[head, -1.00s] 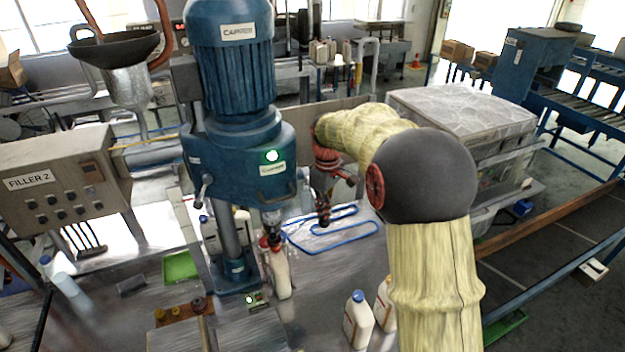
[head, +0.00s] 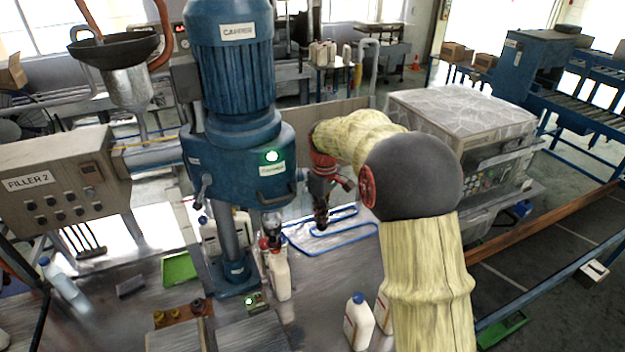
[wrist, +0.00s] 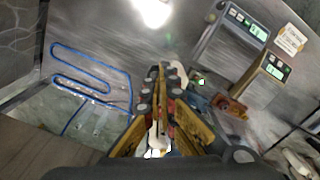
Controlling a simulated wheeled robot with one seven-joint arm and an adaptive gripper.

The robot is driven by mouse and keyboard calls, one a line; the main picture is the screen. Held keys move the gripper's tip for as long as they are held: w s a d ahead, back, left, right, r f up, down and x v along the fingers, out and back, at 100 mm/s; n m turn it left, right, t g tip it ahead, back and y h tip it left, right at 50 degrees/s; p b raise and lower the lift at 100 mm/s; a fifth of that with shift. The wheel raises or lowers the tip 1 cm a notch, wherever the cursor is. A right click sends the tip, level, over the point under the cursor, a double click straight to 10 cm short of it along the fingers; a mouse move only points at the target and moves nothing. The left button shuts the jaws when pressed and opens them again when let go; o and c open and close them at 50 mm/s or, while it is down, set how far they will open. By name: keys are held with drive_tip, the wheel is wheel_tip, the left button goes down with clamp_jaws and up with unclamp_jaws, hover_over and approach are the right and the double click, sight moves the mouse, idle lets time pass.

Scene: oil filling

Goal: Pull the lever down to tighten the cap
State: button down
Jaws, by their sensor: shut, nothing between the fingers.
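The blue capper (head: 238,150) stands left of centre in the head view, with a green light on its front. A dark handle (head: 277,194) is on its front, and a lever with a pale knob (head: 206,179) is on its left side. A white bottle (head: 280,276) stands upright under the capping head (head: 272,226); whether the head touches its cap is unclear. My gripper (head: 321,222) points down to the right of the capper, apart from both the handle and the lever. In the wrist view its fingers (wrist: 160,72) are together and empty.
A blue looped tube rack (head: 325,236) lies behind my gripper. Two more white bottles (head: 358,322) stand at the front, one partly behind my arm. A green tray (head: 179,268) lies left of the capper. The FILLER 2 box (head: 60,185) is at far left.

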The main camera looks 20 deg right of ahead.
drive_tip(key=shift+f, duration=0.25)
drive_tip(key=shift+w+f, duration=0.65)
drive_tip(key=shift+f, duration=0.15)
drive_tip(key=shift+w+f, duration=0.35)
drive_tip(key=shift+w, duration=0.05)
drive_tip(key=shift+s, duration=0.1)
idle(1.2)
